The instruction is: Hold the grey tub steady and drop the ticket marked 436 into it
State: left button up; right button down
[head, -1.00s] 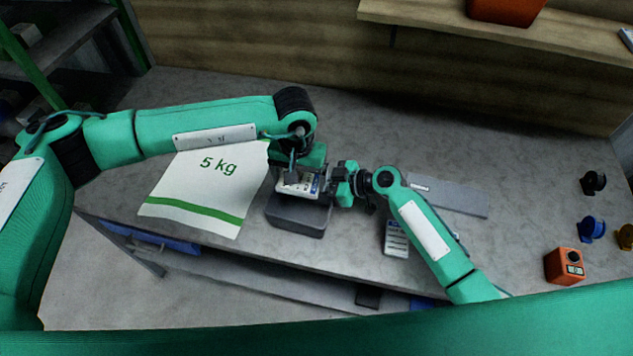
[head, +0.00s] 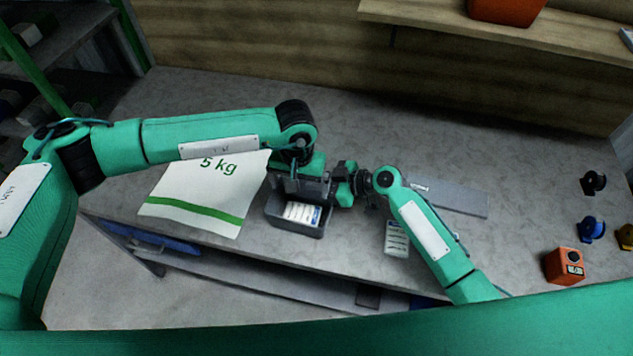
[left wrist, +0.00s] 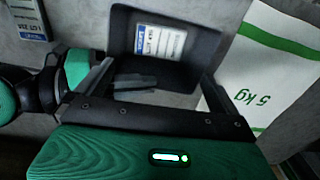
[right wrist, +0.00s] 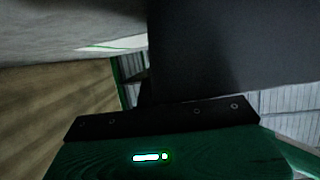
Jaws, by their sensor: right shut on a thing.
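The grey tub (head: 294,228) stands on the bench near its front edge. A white ticket with a blue mark (head: 301,213) lies inside it, and the ticket also shows in the left wrist view (left wrist: 160,42); its number is too small to read surely. My left gripper (head: 303,188) is above the tub's back part, open and empty, with its fingers spread wide in the left wrist view (left wrist: 157,80). My right gripper (head: 337,189) is shut on the tub's right side. The tub's dark wall (right wrist: 230,45) fills much of the right wrist view.
A second ticket (head: 396,239) lies on the bench right of the tub. A white 5 kg sack (head: 195,195) lies left of it. A grey flat plate (head: 455,197), an orange device (head: 565,266) and several coloured holders (head: 591,229) are to the right.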

jog(key=shift+f, duration=0.1)
pick_arm(q)
notch_tip(320, 180, up, 12)
dwell(0.5)
pick_arm(e)
jog(key=c, duration=1.5)
grip_release()
jog(key=v, duration=1.2)
